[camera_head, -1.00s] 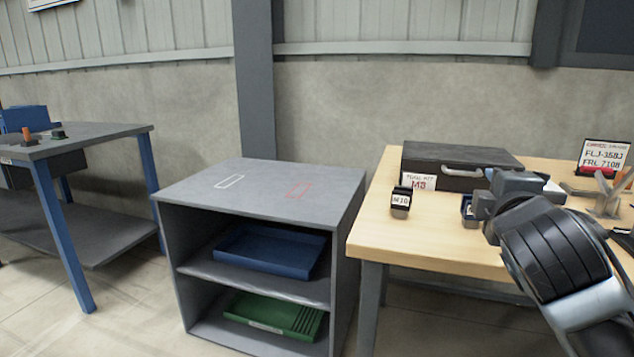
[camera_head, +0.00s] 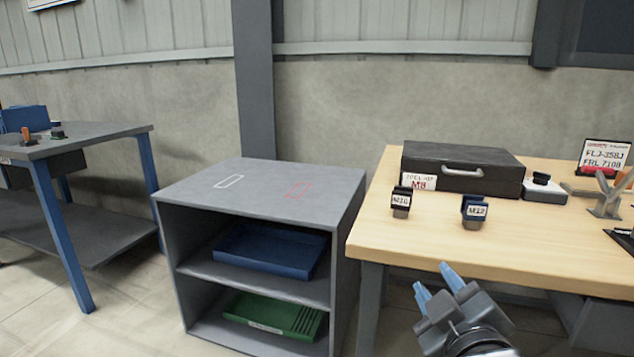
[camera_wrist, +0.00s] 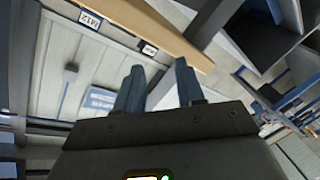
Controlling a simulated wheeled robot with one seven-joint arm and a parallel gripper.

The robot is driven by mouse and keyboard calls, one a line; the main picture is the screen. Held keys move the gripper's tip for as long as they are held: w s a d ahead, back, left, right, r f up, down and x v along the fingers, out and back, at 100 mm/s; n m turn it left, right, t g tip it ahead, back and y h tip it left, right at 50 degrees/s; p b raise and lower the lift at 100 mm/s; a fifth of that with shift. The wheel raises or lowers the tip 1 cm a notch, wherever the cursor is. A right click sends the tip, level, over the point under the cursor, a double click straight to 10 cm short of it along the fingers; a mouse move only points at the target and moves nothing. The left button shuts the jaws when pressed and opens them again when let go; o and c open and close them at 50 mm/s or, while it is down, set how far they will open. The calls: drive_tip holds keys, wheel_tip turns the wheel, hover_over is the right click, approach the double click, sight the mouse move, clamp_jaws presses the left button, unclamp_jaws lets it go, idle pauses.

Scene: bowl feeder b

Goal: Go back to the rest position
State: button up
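My gripper (camera_head: 434,279) is in front of the wooden table's front edge, low in the head view. Its two blue fingers stand apart with nothing between them. The fingers also show in the wrist view (camera_wrist: 158,85), open and empty. On the wooden table (camera_head: 440,246) stand a small block labelled M10 (camera_head: 401,201) and a block labelled M12 (camera_head: 474,211). The gripper is apart from both blocks.
A black case (camera_head: 462,168) labelled M8 lies at the back of the table. A grey cabinet (camera_head: 260,189) holds a blue tray (camera_head: 268,250) and a green tray (camera_head: 273,315). A blue-legged bench (camera_head: 85,138) stands at left. Clear floor lies between bench and cabinet.

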drive_tip(key=s+a+f+m+g, duration=0.1)
drive_tip(key=s+f+m, duration=0.4)
drive_tip(key=s, duration=0.8)
drive_tip(key=s+a+f+m, duration=0.1)
drive_tip(key=s+f+m, duration=0.1)
drive_tip(key=s+f, duration=0.85)
drive_tip(key=s+d+r+m+g, duration=0.1)
drive_tip(key=s+d+r, duration=0.15)
drive_tip(key=s, duration=0.65)
drive_tip(key=s+d+r+m, duration=0.15)
drive_tip(key=s+d, duration=0.25)
drive_tip(key=s, duration=0.4)
wheel_tip(320, 180, up, 18)
drive_tip(key=p, duration=1.7)
drive_tip(key=shift+s+r+n+y+p, duration=0.25)
drive_tip(key=shift+s+n+y+p, duration=0.1)
drive_tip(key=shift+n, duration=0.1)
drive_tip(key=shift+o, duration=0.2)
drive_tip(key=shift+a, duration=0.1)
